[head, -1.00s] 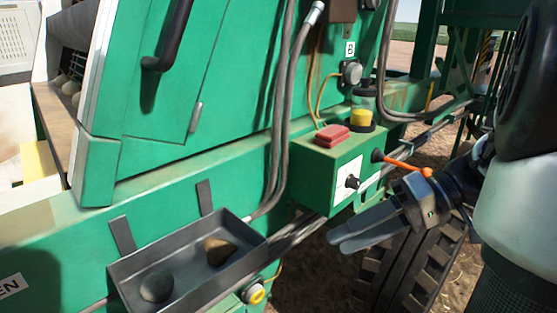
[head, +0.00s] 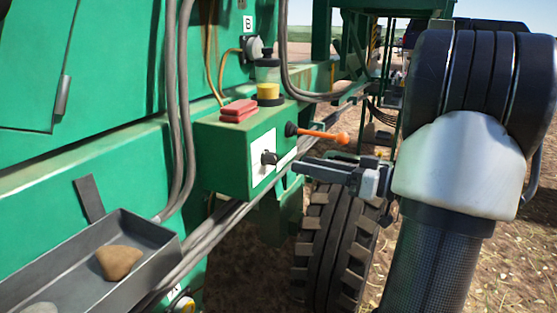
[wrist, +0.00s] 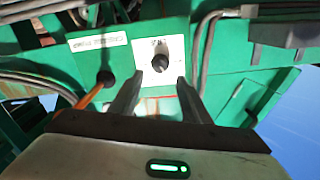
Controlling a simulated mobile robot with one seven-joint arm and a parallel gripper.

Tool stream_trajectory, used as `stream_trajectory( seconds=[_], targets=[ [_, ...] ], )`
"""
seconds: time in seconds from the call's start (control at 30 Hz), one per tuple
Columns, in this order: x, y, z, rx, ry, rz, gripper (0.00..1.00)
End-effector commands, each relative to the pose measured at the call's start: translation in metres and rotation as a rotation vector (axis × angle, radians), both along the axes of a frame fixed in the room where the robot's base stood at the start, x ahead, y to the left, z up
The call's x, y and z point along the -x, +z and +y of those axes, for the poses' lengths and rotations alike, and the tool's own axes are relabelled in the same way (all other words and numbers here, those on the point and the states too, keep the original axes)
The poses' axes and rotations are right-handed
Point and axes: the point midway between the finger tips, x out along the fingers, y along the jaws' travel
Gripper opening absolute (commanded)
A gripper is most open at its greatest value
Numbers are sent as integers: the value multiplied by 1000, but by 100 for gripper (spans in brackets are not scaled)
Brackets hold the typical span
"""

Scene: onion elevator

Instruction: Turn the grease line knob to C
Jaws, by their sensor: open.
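The black knob (head: 269,158) sits on a white plate on the front of a green control box (head: 222,160). In the wrist view the knob (wrist: 161,66) is centred on its white plate (wrist: 160,48), whose markings are too small to read surely. My gripper (head: 300,166) is level with the knob, just to its right in the head view. In the wrist view its two fingers are spread, and the gap between their tips (wrist: 159,80) lies just below the knob. The gripper is open and holds nothing. I cannot tell whether it touches the knob.
An orange-handled lever (head: 322,134) sticks out beside the knob, close above my gripper; it also shows left of the fingers in the wrist view (wrist: 92,95). Red (head: 239,110) and yellow (head: 268,92) parts top the box.

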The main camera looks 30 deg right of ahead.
Motion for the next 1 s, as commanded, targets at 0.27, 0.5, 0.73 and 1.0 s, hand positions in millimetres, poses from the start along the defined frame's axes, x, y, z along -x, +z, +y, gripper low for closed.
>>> stream_trajectory(
  seconds=[0.27, 0.5, 0.73, 1.0],
  targets=[
    [-44, 0, 36, 0, 3, 2, 43],
    [-62, 0, 49, -1, 1, 0, 43],
    [-64, 0, 50, -1, 0, 1, 43],
    [-64, 0, 50, -1, 0, 1, 13]
  ],
)
